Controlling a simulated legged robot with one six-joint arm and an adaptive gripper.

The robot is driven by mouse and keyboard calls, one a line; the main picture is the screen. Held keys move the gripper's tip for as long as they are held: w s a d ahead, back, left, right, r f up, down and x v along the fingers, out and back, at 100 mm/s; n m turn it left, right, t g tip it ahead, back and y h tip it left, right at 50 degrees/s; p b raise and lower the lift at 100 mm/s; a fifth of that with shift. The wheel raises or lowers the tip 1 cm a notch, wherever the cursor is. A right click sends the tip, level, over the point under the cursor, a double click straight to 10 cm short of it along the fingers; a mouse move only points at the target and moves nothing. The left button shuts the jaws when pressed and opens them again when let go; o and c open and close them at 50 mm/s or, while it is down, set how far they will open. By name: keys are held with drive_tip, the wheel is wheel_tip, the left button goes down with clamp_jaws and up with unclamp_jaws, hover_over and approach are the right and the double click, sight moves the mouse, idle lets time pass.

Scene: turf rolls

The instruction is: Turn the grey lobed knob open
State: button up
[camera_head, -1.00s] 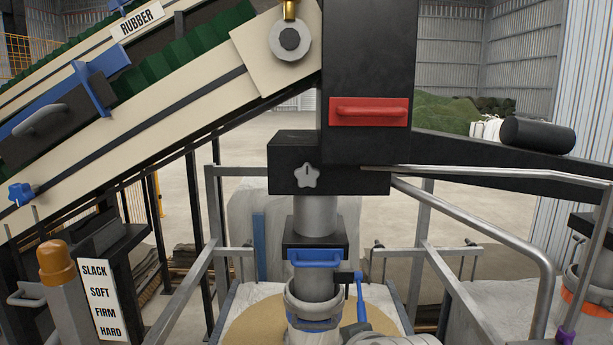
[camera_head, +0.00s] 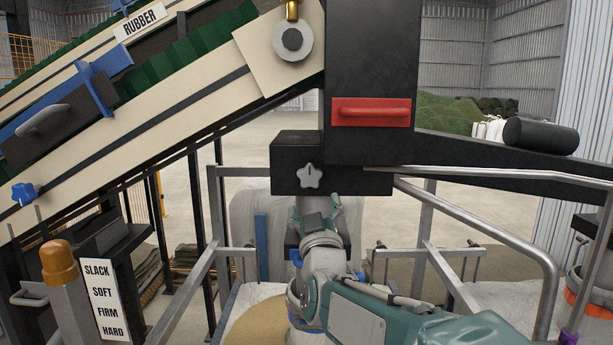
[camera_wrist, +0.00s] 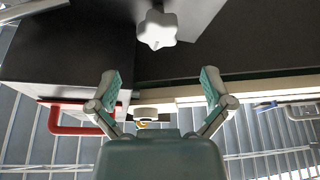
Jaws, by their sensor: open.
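The grey lobed knob (camera_head: 310,175) is on the front of a black box (camera_head: 356,181) below the dark column. A dark pointer line on it stands about upright. In the wrist view the knob (camera_wrist: 157,29) shows at the top middle, beyond my fingertips and apart from them. My gripper (camera_wrist: 161,85) is open and empty, its two green-padded fingers spread wide. In the head view my gripper (camera_head: 322,215) is just below the knob, and my wrist and arm hide most of the pipe under the box.
A red handle (camera_head: 371,112) sits on the column above the knob. Grey rails (camera_head: 480,237) flank my arm on the right, and another rail (camera_head: 196,270) on the left. A blue knob (camera_head: 24,192) is on the conveyor at left.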

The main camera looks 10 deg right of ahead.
sight(310, 180)
drive_tip(key=x, duration=0.9)
drive_tip(key=shift+w, duration=0.2)
drive_tip(key=shift+s, duration=0.1)
drive_tip(key=c, duration=1.1)
